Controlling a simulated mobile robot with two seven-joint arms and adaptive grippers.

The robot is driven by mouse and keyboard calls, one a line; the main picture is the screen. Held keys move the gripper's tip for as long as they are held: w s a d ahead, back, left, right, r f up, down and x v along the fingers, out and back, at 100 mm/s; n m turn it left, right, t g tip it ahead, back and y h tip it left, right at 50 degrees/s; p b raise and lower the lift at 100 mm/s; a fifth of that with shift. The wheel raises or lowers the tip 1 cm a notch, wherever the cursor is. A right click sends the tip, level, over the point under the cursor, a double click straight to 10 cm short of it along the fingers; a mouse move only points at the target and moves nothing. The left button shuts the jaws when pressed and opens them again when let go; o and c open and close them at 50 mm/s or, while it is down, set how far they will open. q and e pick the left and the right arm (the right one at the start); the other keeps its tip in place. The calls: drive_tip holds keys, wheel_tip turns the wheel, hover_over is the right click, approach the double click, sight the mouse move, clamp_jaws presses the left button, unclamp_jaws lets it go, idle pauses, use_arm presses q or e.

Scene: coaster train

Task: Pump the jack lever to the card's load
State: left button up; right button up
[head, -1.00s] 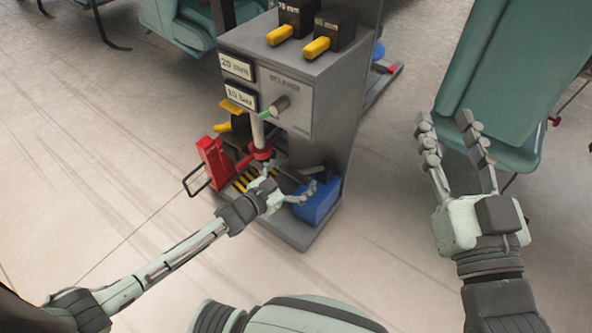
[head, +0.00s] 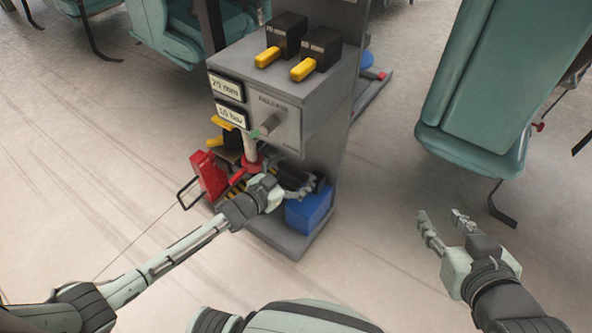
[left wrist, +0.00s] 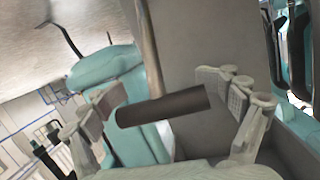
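The grey jack cabinet (head: 290,110) carries two cards, a "20 mm" card (head: 226,86) and a card below it (head: 230,115) that seems to read "10 bar". Low in its open bay stands a grey post with a red collar (head: 250,163). My left gripper (head: 291,190) is at the bay, in front of the collar. In the left wrist view, a dark cylindrical lever grip (left wrist: 163,107) crosses between its spread fingers (left wrist: 165,105), with space visible at both ends. My right gripper (head: 445,222) is open and empty over the floor at right.
A red block with a wire handle (head: 208,174) is at the bay's left. A blue box (head: 309,208) sits at its right. Two black units with yellow handles (head: 286,36) are on top. A teal seat (head: 480,115) stands at right; the front floor is clear.

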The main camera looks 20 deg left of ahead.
use_arm(q)
drive_tip(key=shift+o, duration=1.2)
drive_tip(key=shift+w+d+r, duration=0.1)
drive_tip(key=shift+r, duration=0.15)
drive_tip(key=shift+f, duration=0.1)
drive_tip(key=shift+s, duration=0.25)
drive_tip(key=shift+s+a, duration=0.25)
drive_tip(key=shift+s, duration=0.1)
drive_tip(key=v, duration=1.1)
